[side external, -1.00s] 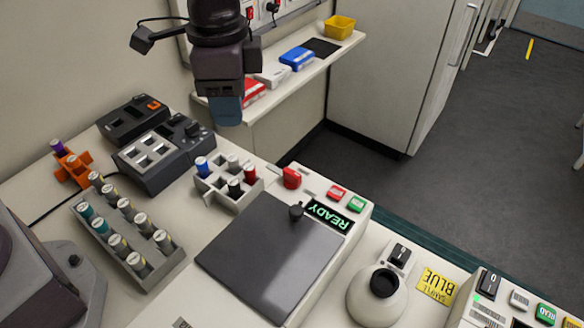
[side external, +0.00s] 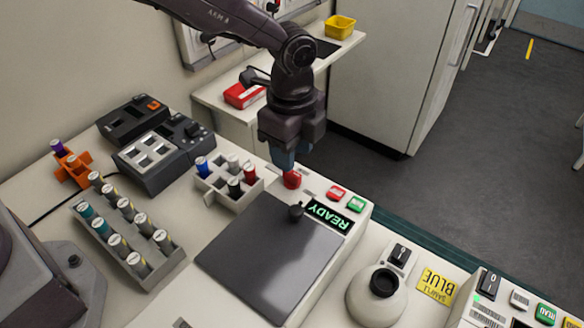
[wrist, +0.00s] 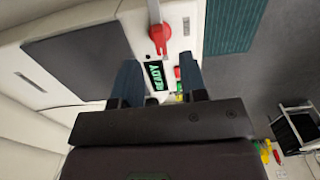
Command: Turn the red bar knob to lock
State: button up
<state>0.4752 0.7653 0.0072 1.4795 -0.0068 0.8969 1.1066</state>
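The red bar knob (side external: 292,179) sits on the back left of the shaker's panel, beside the dark platform lid. In the wrist view the red knob (wrist: 159,37) shows beyond and between my fingertips, near a pale bar. My gripper (side external: 284,160) hangs pointing down just above and behind the knob in the side view. In the wrist view my gripper's two blue fingers (wrist: 160,75) are spread apart with nothing between them. The fingers appear clear of the knob, though the side view partly hides the gap. The shaker's display (side external: 330,216) reads READY.
A red button (side external: 337,192) and a green button (side external: 356,204) lie right of the knob. A black knob (side external: 296,211) stands at the dark lid's (side external: 262,262) edge. A tube rack (side external: 228,184) stands close on the left. A shelf (side external: 219,100) is behind my gripper.

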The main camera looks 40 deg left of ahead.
aim_at(283, 173)
notch_tip(283, 173, down, 5)
jog(key=shift+f, duration=0.1)
dwell(0.3)
grip_shut()
